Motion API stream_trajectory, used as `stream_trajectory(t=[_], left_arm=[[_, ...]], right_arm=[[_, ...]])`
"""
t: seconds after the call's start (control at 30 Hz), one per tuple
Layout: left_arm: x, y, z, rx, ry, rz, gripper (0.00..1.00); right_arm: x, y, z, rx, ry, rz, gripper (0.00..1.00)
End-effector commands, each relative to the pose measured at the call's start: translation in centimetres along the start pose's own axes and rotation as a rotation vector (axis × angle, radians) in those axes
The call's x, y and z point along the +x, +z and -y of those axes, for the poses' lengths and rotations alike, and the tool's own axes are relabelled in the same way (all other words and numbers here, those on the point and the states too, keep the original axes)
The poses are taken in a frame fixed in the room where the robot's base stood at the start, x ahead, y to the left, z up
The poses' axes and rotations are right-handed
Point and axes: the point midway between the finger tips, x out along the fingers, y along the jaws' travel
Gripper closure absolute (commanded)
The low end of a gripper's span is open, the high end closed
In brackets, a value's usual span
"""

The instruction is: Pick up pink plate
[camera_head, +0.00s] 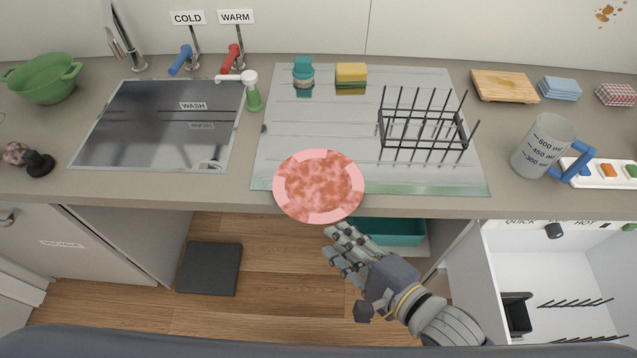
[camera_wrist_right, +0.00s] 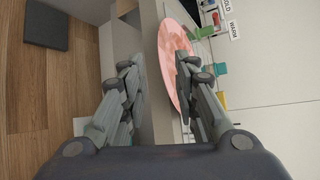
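The pink plate (camera_head: 318,186) has a mottled red centre and a lighter pink rim. In the head view it lies at the front edge of the steel draining board (camera_head: 300,130), its near rim overhanging the counter front. My right gripper (camera_head: 345,247) is just below and in front of the plate's near rim, fingers spread and empty. In the right wrist view the plate (camera_wrist_right: 172,62) shows edge-on beyond the open fingers of the gripper (camera_wrist_right: 158,74), close to the right finger, which hides part of it. I cannot tell whether they touch. My left gripper is not in view.
A black dish rack (camera_head: 425,128) stands right of the plate. A sponge (camera_head: 351,75) and a teal-capped jar (camera_head: 303,72) sit behind. The sink (camera_head: 158,120) is to the left, a measuring jug (camera_head: 545,145) to the right. An open dishwasher (camera_head: 560,280) lies lower right.

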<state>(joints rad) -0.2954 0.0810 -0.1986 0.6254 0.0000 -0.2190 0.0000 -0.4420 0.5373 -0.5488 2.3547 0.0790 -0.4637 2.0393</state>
Motion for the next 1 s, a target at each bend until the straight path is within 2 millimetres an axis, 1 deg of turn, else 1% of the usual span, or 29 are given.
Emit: stream_trajectory(t=[0.03, 0.13, 0.37, 0.47, 0.6, 0.7, 0.83, 1.0], left_arm=[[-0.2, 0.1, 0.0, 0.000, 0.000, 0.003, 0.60], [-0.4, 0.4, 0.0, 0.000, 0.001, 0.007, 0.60], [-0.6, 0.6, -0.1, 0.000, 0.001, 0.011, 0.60], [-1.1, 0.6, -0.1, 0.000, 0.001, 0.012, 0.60], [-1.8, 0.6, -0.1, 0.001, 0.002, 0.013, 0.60], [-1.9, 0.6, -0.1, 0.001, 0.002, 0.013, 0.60], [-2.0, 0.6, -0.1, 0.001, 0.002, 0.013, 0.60], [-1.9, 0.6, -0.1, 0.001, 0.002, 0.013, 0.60]], right_arm=[[0.8, 0.0, 0.2, -0.001, -0.002, 0.000, 0.72], [2.0, 0.0, 0.1, -0.002, -0.001, -0.001, 0.72], [3.3, 0.0, 0.1, -0.002, 0.000, 0.000, 0.72], [4.3, 0.0, 0.4, -0.005, -0.001, -0.001, 0.72], [6.1, 0.1, 0.6, -0.005, -0.002, 0.000, 0.72], [7.4, 0.1, 0.4, -0.004, 0.000, -0.001, 0.72], [8.1, 0.1, 0.2, -0.003, 0.001, -0.001, 0.72], [8.2, 0.1, 0.2, -0.003, 0.001, -0.001, 0.72]])
